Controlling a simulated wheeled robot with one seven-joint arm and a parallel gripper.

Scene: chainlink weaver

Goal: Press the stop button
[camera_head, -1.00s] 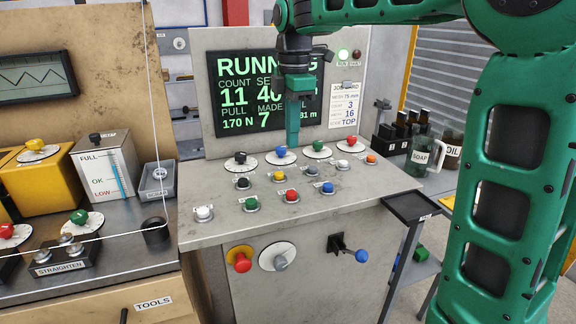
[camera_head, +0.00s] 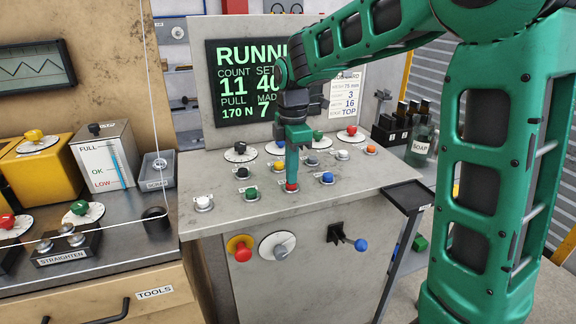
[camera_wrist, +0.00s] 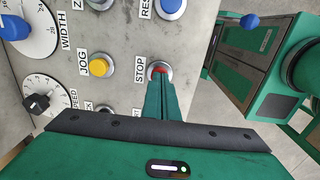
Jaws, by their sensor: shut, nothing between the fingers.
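The stop button is a red cap in a metal ring (camera_wrist: 157,68), labelled STOP, in the wrist view. In the head view the red button (camera_head: 291,188) sits in the front part of the sloped grey panel (camera_head: 240,213). My gripper (camera_head: 293,180) points down with its closed fingers at this button. The fingertips (camera_wrist: 160,80) cover part of the red cap in the wrist view. I cannot tell whether they touch it or press it down. The display (camera_head: 240,85) reads RUNNI, with the rest hidden behind my arm.
A yellow button (camera_head: 269,181) labelled JOG and a blue button (camera_head: 327,178) flank the red one. Knobs on white dials, such as the black one (camera_head: 240,149), stand behind. A red knob (camera_head: 241,252) on yellow and a blue-ended lever (camera_head: 360,244) are on the front face.

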